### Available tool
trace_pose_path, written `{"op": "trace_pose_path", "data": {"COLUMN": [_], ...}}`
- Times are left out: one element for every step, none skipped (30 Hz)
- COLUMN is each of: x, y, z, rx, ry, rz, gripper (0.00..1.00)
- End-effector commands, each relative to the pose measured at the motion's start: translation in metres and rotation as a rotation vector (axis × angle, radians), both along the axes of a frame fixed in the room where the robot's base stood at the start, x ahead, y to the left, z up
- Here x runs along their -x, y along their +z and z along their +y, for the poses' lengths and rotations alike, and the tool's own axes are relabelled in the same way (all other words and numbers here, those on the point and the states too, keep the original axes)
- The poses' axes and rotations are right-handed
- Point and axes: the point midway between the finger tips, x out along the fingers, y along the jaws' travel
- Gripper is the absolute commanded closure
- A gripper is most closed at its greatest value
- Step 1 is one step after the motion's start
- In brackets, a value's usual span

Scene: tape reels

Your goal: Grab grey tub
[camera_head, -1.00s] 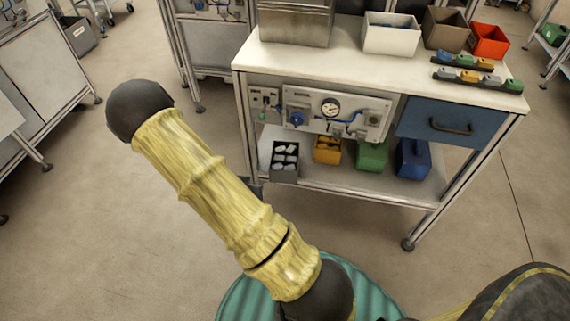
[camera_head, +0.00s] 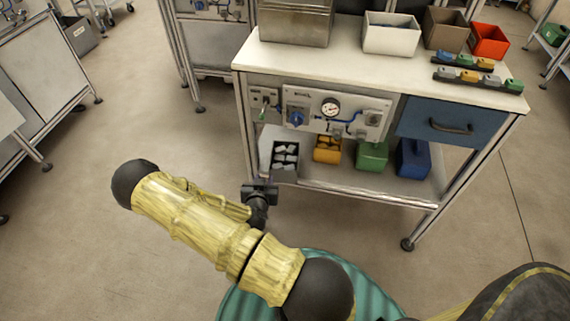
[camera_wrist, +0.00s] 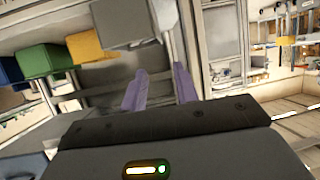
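The grey tub (camera_head: 285,175) stands at the left end of the bench's lower shelf, with several light grey pieces in it. In the wrist view, a grey box shape, likely this tub (camera_wrist: 125,22), is at the top, beyond my fingertips. My gripper (camera_wrist: 160,70) shows two purple fingers apart with nothing between them. In the head view, my gripper (camera_head: 262,180) is just in front of and left of the tub, near the shelf's front left corner. Its fingers are barely visible there.
A yellow tub (camera_head: 327,155), green tub (camera_head: 372,157) and blue tub (camera_head: 412,160) stand right of it on the lower shelf (camera_head: 370,188). The bench's left leg (camera_head: 245,125) is close to my gripper. A gauge panel (camera_head: 340,112) hangs above. The floor at left is open.

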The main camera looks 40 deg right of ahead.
Motion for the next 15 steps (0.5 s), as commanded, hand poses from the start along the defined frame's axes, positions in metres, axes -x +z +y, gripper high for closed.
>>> {"op": "trace_pose_path", "data": {"x": [-0.004, -0.007, -0.011, -0.015, -0.019, -0.024, -0.027, -0.031, -0.036, -0.04, -0.043, -0.048, -0.052, -0.056, -0.06], "y": [-0.003, -0.005, -0.008, -0.01, -0.012, -0.015, -0.017, -0.018, -0.021, -0.024, -0.026, -0.028, -0.03, -0.032, -0.035], "z": [-0.004, -0.006, -0.011, -0.014, -0.018, -0.022, -0.025, -0.028, -0.033, -0.036, -0.039, -0.044, -0.047, -0.05, -0.055], "rx": [0.001, 0.0, 0.0, 0.001, 0.002, 0.0, 0.001, 0.001, 0.001, 0.0, 0.001, 0.001, 0.001, 0.0, 0.001], "ry": [0.0, 0.001, 0.0, 0.0, -0.001, 0.0, 0.0, 0.001, -0.001, 0.0, 0.0, 0.001, 0.0, 0.001, 0.0], "rz": [-0.002, -0.002, 0.0, -0.001, -0.001, 0.0, 0.001, 0.0, 0.0, 0.0, 0.001, 0.001, 0.0, -0.001, 0.001], "gripper": [0.7, 0.7, 0.7, 0.7, 0.7, 0.7, 0.7, 0.7, 0.7, 0.7, 0.7, 0.7, 0.7, 0.7, 0.7]}}
